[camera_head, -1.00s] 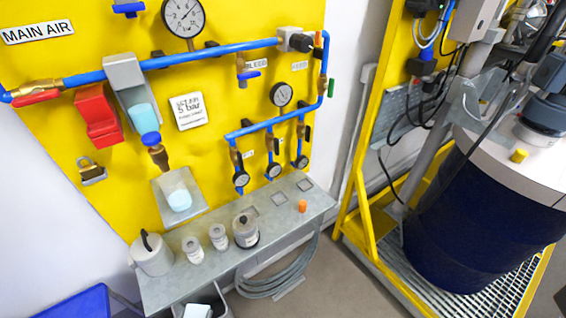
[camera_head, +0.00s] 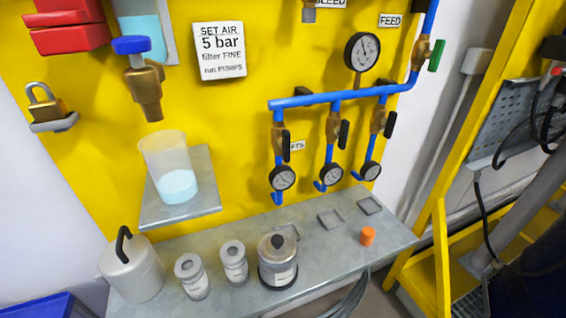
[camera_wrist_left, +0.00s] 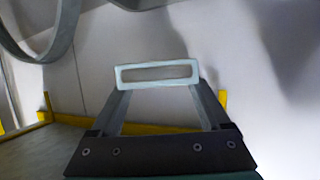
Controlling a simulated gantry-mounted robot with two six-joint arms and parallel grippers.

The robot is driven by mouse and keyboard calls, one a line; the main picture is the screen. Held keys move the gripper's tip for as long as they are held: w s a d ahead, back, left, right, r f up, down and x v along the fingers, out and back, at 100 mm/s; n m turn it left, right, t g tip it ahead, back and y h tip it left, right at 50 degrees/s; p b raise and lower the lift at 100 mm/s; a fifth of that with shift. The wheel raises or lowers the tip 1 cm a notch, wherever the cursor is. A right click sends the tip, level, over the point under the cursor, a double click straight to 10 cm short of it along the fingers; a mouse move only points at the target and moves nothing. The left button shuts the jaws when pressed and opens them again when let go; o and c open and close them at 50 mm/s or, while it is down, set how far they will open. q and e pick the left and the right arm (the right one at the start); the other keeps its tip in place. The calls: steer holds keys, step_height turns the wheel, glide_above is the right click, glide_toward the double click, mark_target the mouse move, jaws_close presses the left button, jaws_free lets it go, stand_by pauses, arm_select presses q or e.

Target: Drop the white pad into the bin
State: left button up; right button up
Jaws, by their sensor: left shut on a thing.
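My left gripper (camera_wrist_left: 158,88) shows only in the left wrist view. Its two fingers are shut on a pale rectangular piece, the white pad (camera_wrist_left: 158,84), held across the fingertips. The pad has a whitish rim and a greyer middle. Neither gripper shows in the head view, and my right gripper is in no current view.
A grey metal shelf (camera_head: 330,252) carries a lidded can (camera_head: 131,270), two small jars (camera_head: 192,277), a larger black-topped jar (camera_head: 277,262) and an orange cap (camera_head: 367,236). A clear cup (camera_head: 168,168) stands on a small bracket below a brass valve (camera_head: 145,88).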

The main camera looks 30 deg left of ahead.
arm_select(q)
steer(key=shift+s+d+f, duration=0.2)
steer(key=shift+s, duration=0.2)
steer(key=shift+s+d+f, duration=0.2)
steer(key=shift+s, duration=0.15)
step_height(320, 180, down, 6)
steer(key=b, duration=0.6)
steer(key=shift+w+r, duration=0.1)
steer(key=shift+r, duration=0.1)
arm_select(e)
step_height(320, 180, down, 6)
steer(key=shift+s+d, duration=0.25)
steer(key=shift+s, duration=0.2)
arm_select(q)
steer(key=o, duration=1.3)
steer(key=p+v, duration=0.4)
steer(key=v, duration=0.7)
steer(key=shift+s+r, duration=0.15)
steer(key=shift+s, duration=0.15)
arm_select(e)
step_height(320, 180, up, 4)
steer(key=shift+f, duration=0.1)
